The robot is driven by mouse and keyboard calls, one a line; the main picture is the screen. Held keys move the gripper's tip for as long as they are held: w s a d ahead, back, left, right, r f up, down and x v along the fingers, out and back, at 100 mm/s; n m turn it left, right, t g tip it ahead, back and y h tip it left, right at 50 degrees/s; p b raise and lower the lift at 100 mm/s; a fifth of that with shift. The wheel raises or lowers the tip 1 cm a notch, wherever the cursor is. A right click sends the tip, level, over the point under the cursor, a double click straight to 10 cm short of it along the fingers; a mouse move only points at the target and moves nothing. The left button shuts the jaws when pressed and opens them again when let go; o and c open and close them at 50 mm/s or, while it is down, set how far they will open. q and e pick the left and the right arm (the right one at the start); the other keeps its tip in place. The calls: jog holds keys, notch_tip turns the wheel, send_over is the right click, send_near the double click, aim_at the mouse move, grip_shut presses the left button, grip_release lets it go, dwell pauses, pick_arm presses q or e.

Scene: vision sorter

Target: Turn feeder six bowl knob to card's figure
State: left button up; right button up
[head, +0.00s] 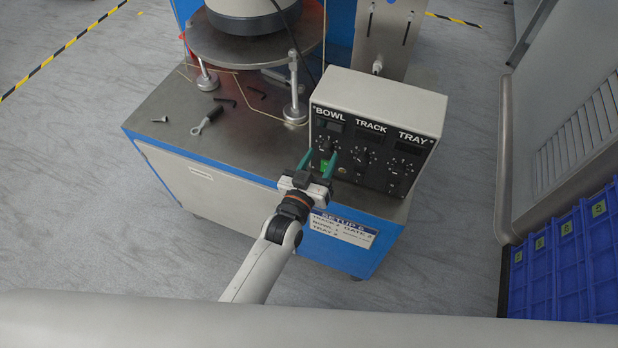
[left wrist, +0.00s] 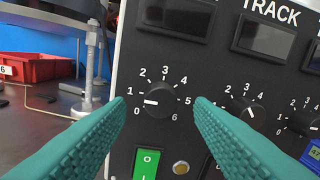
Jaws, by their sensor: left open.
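The control box (head: 376,100) has three dials labelled BOWL, TRACK and TRAY. The black bowl knob (head: 326,145) is at its left; in the left wrist view the bowl knob (left wrist: 158,100) has its white mark pointing left, about between 0 and 1. My left gripper (head: 320,160) is open in front of it, with one green finger on each side of the knob and no clear contact. The setup card (head: 343,228) on the cabinet front reads SETUP 6, with a bowl line that looks like 1; its small print is blurred. My right gripper is out of view.
A green switch (left wrist: 146,163) sits below the bowl knob. The track knob (left wrist: 245,113) is close to the right finger. A round plate (head: 240,45) on posts stands behind left, with a loose tool (head: 207,120) on the bench. Blue crates (head: 570,255) stand at right.

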pick_arm(q)
jog(key=v, duration=1)
jog(key=shift+s+b, duration=0.25)
jog(key=shift+b, duration=0.2)
jog(key=s+a+f+g+y, duration=0.1)
jog(key=s+a+f+g, duration=0.15)
jog(key=f, duration=0.65)
jog(key=s+a+f+g+y, duration=0.1)
jog(key=s+a+f+g, duration=0.2)
jog(key=f, duration=0.7)
jog(key=s+a+f+g+y, duration=0.15)
jog(key=s+f, duration=0.25)
jog(key=f, duration=0.5)
jog(key=s+a+f+g+y, duration=0.1)
jog(key=s+a+f+g, duration=0.2)
jog(key=s, duration=0.5)
jog(key=s+a+f+g+y, duration=0.1)
jog(key=s+a+f+g, duration=0.2)
jog(key=s+a+f, duration=0.2)
jog(key=s+a+f+g+y, duration=0.1)
jog(key=s+a+f, duration=0.3)
jog(key=s+f, duration=0.4)
jog(key=s+g, duration=0.1)
jog(key=s, duration=0.3)
jog(key=shift+a+f+m+g, duration=0.2)
jog(key=shift+m+g, duration=0.1)
jog(key=shift+g, duration=0.1)
jog(key=shift+w, duration=0.1)
